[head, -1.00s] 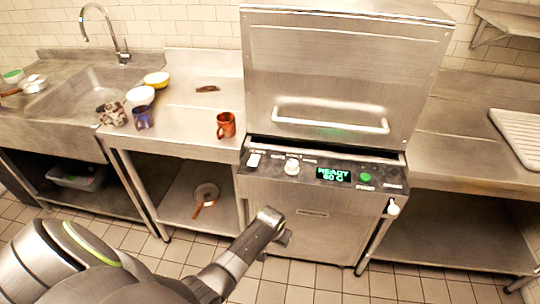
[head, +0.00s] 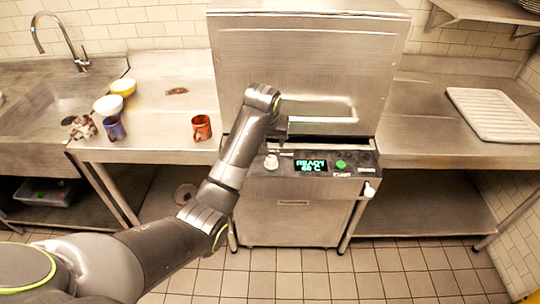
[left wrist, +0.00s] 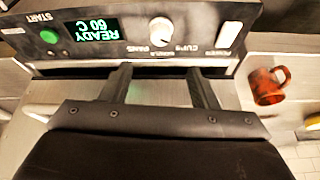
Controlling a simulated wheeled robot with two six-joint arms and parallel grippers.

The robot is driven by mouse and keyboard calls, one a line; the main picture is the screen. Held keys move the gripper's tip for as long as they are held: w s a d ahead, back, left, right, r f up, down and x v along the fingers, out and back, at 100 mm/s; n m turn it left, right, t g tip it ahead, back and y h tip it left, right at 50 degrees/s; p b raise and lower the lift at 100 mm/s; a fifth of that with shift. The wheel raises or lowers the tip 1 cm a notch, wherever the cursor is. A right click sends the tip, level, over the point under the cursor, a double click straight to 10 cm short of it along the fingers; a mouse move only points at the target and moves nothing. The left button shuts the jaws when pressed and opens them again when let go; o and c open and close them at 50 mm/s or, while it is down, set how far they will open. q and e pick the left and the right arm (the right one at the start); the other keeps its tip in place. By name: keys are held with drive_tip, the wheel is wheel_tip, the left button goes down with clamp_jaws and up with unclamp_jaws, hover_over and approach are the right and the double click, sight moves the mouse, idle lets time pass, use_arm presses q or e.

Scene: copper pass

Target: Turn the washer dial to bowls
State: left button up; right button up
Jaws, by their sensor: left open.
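The washer (head: 297,217) stands in the middle of the head view with a dark control panel on its front. Its pale round dial (head: 271,161) is at the panel's left. The left wrist view shows the panel upside down, with the dial (left wrist: 162,30) among small labels; I cannot surely tell which label it points at. My left gripper (left wrist: 159,72) is open and empty, its two fingers apart from the dial and below it in that picture. In the head view my left wrist (head: 262,97) is raised before the hood, hiding much of the gripper. My right gripper is out of view.
The panel has a lit display (head: 311,165) reading READY 60 C and a green start button (head: 341,165). The hood handle (head: 330,126) is close behind my wrist. An orange mug (head: 201,128) stands on the left counter; a white rack (head: 490,115) lies on the right.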

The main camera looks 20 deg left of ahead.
sight(271, 158)
use_arm(q)
drive_tip(key=x, duration=1.2)
drive_tip(key=shift+w+f+p, duration=0.1)
drive_tip(key=shift+f+p, duration=0.2)
drive_tip(key=shift+f, duration=0.05)
drive_tip(key=shift+c, duration=0.3)
drive_tip(key=c, duration=0.9)
